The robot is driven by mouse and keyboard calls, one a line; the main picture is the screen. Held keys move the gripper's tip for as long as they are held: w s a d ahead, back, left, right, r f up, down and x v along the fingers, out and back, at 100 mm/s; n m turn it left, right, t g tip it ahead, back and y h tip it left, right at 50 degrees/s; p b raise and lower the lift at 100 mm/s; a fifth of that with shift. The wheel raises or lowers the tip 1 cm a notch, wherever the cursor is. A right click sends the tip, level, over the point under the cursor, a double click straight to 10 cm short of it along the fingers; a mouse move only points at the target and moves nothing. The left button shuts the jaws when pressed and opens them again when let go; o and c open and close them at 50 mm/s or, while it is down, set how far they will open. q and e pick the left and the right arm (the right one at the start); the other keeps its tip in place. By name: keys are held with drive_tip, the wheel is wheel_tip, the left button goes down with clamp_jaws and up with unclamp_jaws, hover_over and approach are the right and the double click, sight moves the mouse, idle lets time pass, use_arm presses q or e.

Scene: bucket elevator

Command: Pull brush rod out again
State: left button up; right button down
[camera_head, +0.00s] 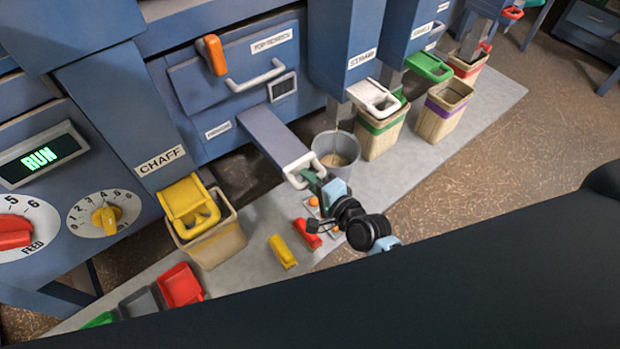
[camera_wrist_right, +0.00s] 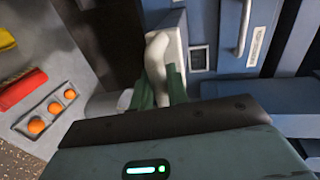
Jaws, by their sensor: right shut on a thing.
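A grey-blue bar (camera_head: 268,133) sticks out from the front of the blue machine and ends in a white handle (camera_head: 301,168). I see no bristles, so I cannot tell if this bar is the brush rod. My right gripper (camera_head: 316,181) is at the handle. In the right wrist view, the green fingers of the right gripper (camera_wrist_right: 160,84) are shut on the white handle (camera_wrist_right: 157,55). The grip's far side is hidden. My left gripper is not in view.
A grey bucket (camera_head: 336,152) stands close beside the handle. A bin under the yellow CHAFF chute (camera_head: 190,205) stands left; several more bins stand right. Red (camera_head: 307,233) and yellow (camera_head: 283,252) pieces lie on the grey mat (camera_head: 262,228). My dark arm covers the lower right.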

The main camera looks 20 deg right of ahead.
drive_tip(key=shift+s+f, duration=0.1)
drive_tip(key=shift+f, duration=0.05)
drive_tip(key=c, duration=1.6)
unclamp_jaws()
drive_tip(key=shift+d, duration=0.1)
drive_tip(key=shift+c, duration=0.2)
drive_tip(key=shift+o, duration=1.2)
drive_tip(key=shift+s, duration=0.2)
drive_tip(key=shift+w, duration=0.1)
drive_tip(key=v, duration=0.8)
